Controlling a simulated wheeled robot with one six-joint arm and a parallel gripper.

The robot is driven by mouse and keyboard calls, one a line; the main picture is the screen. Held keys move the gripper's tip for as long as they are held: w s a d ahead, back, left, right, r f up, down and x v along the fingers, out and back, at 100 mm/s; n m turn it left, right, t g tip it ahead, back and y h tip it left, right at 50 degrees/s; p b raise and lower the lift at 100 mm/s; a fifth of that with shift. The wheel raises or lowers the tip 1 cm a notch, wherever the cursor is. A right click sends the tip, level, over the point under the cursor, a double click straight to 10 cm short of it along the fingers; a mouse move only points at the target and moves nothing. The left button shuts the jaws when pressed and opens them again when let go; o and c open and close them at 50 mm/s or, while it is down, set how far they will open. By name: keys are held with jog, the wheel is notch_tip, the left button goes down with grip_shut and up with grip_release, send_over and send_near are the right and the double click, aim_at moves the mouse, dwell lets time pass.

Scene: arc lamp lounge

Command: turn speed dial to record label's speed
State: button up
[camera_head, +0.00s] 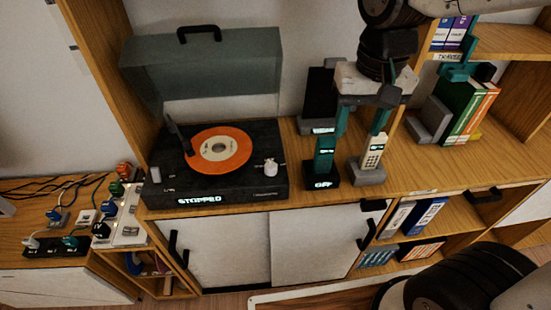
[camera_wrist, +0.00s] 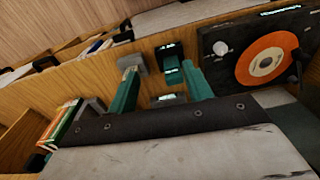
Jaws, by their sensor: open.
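The black record player (camera_head: 160,195) stands on the wooden cabinet with its grey lid (camera_head: 205,65) raised. Its front display reads STOPPED. An orange record (camera_head: 240,146) with a pale label (camera_head: 217,149) lies on it; the label's print is too small to read. A tonearm (camera_head: 180,138) is at the record's left. The white speed dial (camera_head: 270,168) sits at the player's right; it also shows in the wrist view (camera_wrist: 221,48). Its setting cannot be read. My gripper (camera_head: 357,135) is open and empty, right of the player and apart from the dial. Its teal fingers show in the wrist view (camera_wrist: 160,74).
A dark-based device reading OFF (camera_head: 323,182) and a pale handset on a grey cradle (camera_head: 370,172) stand close by my fingers. Green and orange books (camera_head: 468,110) stand further right. Several plugs and cables (camera_head: 65,215) lie on the left. The cabinet front edge has dark handles.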

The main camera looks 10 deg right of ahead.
jog(key=w+a+f, duration=0.4)
jog(key=w+a, duration=0.1)
jog(key=a, duration=0.1)
jog(key=m, duration=0.1)
send_over(270, 164)
jog(key=shift+g, duration=0.3)
jog(key=f, duration=0.5)
jog(key=shift+s+d+f, duration=0.1)
jog(key=shift+d+f, duration=0.15)
jog(key=shift+f, duration=0.05)
jog(key=shift+a+f, duration=0.2)
jog(key=shift+f, duration=0.1)
notch_tip(270, 164, down, 8)
jog(key=shift+r, duration=0.2)
jog(key=c, duration=1)
